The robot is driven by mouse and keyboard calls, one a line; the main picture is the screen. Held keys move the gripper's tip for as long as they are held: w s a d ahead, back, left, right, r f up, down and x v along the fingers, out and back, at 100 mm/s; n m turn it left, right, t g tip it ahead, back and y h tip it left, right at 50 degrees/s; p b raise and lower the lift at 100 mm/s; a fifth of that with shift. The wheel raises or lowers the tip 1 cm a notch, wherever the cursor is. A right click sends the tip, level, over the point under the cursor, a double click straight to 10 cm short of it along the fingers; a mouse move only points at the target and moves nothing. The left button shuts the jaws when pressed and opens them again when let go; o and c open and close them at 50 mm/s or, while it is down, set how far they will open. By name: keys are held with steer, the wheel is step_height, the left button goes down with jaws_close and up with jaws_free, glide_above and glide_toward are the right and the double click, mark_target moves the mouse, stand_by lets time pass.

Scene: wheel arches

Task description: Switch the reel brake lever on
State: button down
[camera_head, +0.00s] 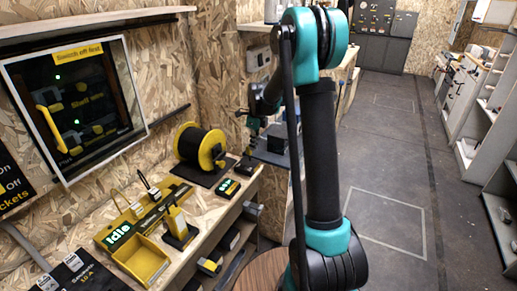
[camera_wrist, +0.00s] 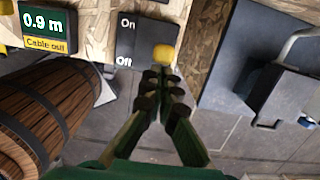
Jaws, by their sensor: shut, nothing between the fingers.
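The reel brake lever shows in the wrist view as a yellow knob (camera_wrist: 163,55) on a dark plate (camera_wrist: 128,38) marked On at the top and Off at the bottom. The knob sits level with the Off mark, at the plate's lower right. My gripper (camera_wrist: 160,84) is shut and empty, its fingertips just below the knob in the picture; I cannot tell whether they touch it. In the head view the cable reel (camera_head: 210,150), black with a yellow flange, stands on the bench by the wall.
A display (camera_wrist: 48,28) reading 0.9 m, Cable out, is left of the plate. A wooden barrel (camera_wrist: 45,115) stands below it. A dark grey surface with a grey box (camera_wrist: 285,95) is at right. In the head view, a yellow bin (camera_head: 142,262) is on the bench; floor at right is clear.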

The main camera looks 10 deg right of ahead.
steer(key=shift+w+a+r, duration=0.15)
steer(key=shift+a, duration=0.05)
steer(key=shift+r, duration=0.65)
